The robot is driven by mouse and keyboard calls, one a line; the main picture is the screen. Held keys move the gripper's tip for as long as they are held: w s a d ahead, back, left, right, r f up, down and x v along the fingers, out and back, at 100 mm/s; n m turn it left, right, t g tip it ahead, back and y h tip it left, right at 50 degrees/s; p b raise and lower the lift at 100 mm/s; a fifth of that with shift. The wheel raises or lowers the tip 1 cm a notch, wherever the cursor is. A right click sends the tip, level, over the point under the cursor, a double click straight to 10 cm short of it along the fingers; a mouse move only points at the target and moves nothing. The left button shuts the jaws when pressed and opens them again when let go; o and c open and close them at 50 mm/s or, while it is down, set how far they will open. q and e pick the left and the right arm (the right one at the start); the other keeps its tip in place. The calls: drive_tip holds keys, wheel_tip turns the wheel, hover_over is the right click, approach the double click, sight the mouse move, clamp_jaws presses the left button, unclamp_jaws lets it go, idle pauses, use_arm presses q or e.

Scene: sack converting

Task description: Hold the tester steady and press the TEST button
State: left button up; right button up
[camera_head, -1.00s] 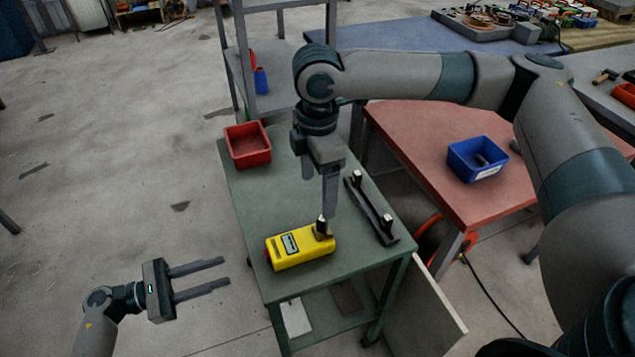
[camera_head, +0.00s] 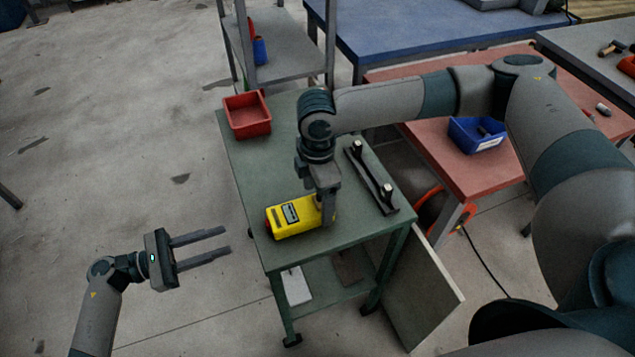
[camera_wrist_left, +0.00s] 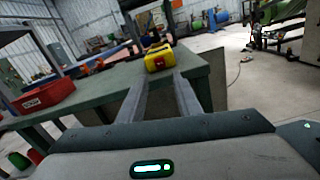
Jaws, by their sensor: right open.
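The yellow tester (camera_head: 292,219) lies on the green table (camera_head: 262,170) near its front edge, its small display facing up. My right gripper (camera_head: 328,222) points down at the tester's right end, with its fingers around or beside that end; I cannot tell whether they touch it. My left gripper (camera_head: 229,241) is open and empty, off the table to the left of the tester. In the left wrist view the tester (camera_wrist_left: 160,58) shows beyond the two spread fingers, with a red spot on its near end.
A red bin (camera_head: 247,116) stands at the table's back left. A black holder with two upright posts (camera_head: 371,180) lies right of the tester. A blue bin (camera_head: 476,135) sits on the red table (camera_head: 455,175). The floor around my left gripper is clear.

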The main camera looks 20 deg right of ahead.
drive_tip(key=shift+f, duration=1.6)
use_arm(q)
drive_tip(key=shift+c, duration=0.3)
use_arm(e)
drive_tip(key=c, duration=1.4)
use_arm(q)
clamp_jaws()
use_arm(e)
drive_tip(key=shift+o, duration=0.2)
